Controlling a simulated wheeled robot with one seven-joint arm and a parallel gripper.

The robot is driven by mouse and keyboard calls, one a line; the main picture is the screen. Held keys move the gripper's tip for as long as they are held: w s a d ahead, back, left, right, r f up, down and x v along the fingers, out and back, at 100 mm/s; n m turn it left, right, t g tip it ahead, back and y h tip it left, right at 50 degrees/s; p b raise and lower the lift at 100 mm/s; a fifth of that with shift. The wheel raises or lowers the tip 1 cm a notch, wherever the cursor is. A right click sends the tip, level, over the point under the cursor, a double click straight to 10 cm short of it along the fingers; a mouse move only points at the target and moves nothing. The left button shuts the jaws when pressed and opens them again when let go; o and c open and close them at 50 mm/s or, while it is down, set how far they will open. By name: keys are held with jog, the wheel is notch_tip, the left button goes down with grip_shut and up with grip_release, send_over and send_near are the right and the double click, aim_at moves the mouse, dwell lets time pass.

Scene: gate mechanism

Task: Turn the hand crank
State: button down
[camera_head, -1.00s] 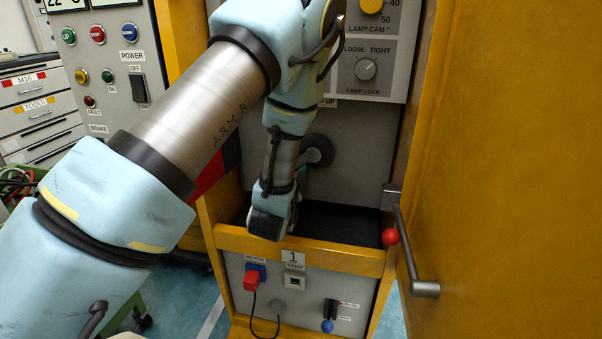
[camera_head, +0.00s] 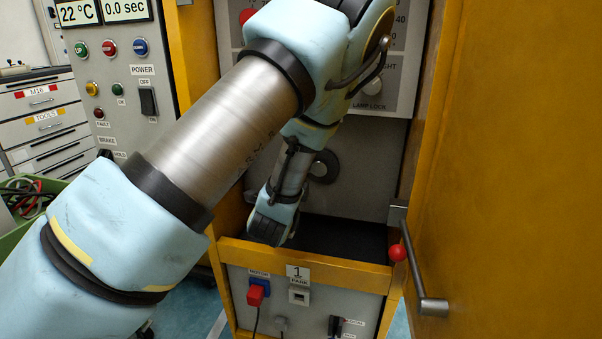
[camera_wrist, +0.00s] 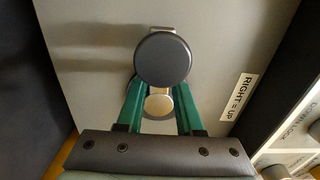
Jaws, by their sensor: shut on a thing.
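The hand crank shows in the wrist view as a dark round disc (camera_wrist: 163,60) with a smaller pale metal round part (camera_wrist: 158,104) below it. Part of the crank, a dark round piece (camera_head: 324,166), shows in the head view on the grey panel beside my arm. My gripper (camera_wrist: 160,92) has green fingers on both sides of the crank and is shut on it. The disc covers the fingertips, so the exact contact is hidden. In the head view my wrist hides the gripper.
A yellow frame surrounds the recess, with a front bar (camera_head: 330,268) below my wrist. At right, a lever with a red ball (camera_head: 397,252) stands beside a large yellow panel (camera_head: 510,150). A "RIGHT = UP" label (camera_wrist: 238,98) is near the crank. A control panel (camera_head: 125,100) stands left.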

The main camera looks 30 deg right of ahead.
jog(key=shift+w+a+r, duration=0.1)
jog(key=shift+w+r, duration=0.05)
jog(key=shift+r, duration=0.1)
jog(key=c, duration=0.9)
grip_release()
jog(key=shift+c, duration=0.2)
jog(key=o, duration=0.4)
jog(key=shift+f, duration=0.15)
jog(key=shift+s, duration=0.2)
jog(key=shift+p+v, duration=2.15)
jog(key=shift+v, duration=3.15)
